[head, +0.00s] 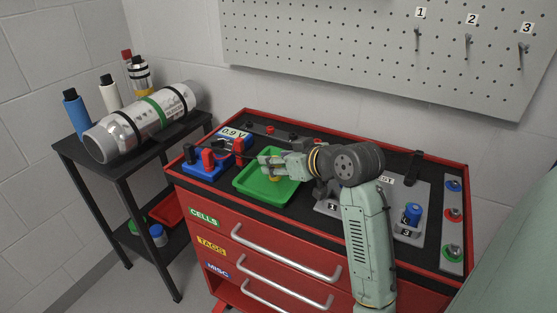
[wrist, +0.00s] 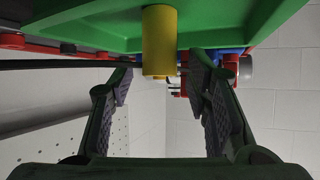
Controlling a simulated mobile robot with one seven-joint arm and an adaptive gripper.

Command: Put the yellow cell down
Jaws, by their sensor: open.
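The yellow cell (wrist: 159,42) stands on end against the floor of the green tray (wrist: 225,25) in the wrist view, where the scene appears upside down. My gripper (wrist: 162,78) is open, with one finger on either side of the cell and visible gaps between. In the head view my gripper (head: 266,164) is low over the green tray (head: 282,192) on the cart top.
A blue tester with terminals (head: 205,168) and a 0.9 V display (head: 235,133) stand left of the tray. A grey plate holding a blue cell (head: 412,213) lies right, partly behind my arm. A side table (head: 78,150) carries a large silver cylinder (head: 145,122).

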